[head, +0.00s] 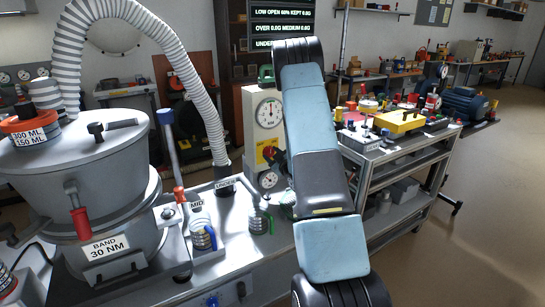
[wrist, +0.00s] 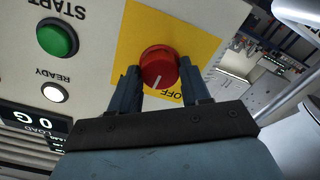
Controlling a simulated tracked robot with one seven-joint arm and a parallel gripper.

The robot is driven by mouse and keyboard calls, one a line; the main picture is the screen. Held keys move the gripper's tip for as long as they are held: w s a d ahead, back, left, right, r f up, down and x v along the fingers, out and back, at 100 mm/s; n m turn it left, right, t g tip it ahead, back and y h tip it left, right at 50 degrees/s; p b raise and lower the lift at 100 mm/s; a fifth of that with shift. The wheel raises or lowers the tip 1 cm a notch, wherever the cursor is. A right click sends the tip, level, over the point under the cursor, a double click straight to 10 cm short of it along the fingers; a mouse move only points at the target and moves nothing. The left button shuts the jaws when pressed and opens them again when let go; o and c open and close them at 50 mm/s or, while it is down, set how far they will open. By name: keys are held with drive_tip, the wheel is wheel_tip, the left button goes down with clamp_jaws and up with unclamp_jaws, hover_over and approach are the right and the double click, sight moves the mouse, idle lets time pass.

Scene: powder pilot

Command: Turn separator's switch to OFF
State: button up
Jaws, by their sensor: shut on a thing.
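The separator's switch is a red round knob (wrist: 158,66) on a yellow plate (wrist: 208,40) in the wrist view, which shows the panel upside down. My gripper (wrist: 160,78) has one dark finger on each side of the knob and is shut on it. The white line on the knob points down and slightly left in the picture. The OFF label (wrist: 170,93) is just below the knob, partly hidden by the right finger.
A green START button (wrist: 57,38), a white READY light (wrist: 54,93) and a LOAD display (wrist: 22,118) are on the same panel. A large grey vessel (head: 75,155) with a hose stands left. A cluttered cart (head: 385,165) is to the right; open floor lies beyond.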

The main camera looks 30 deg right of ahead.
drive_tip(key=n, duration=0.4)
drive_tip(key=shift+a+n, duration=0.1)
drive_tip(key=shift+n, duration=0.2)
drive_tip(key=shift+f+n, duration=0.15)
drive_tip(key=shift+n, duration=1.65)
drive_tip(key=shift+a, duration=0.1)
drive_tip(key=o, duration=0.8)
drive_tip(key=shift+c, duration=0.2)
drive_tip(key=shift+o, duration=1.4)
drive_tip(key=shift+s, duration=0.1)
drive_tip(key=s, duration=1.3)
drive_tip(key=shift+s+d, duration=0.3)
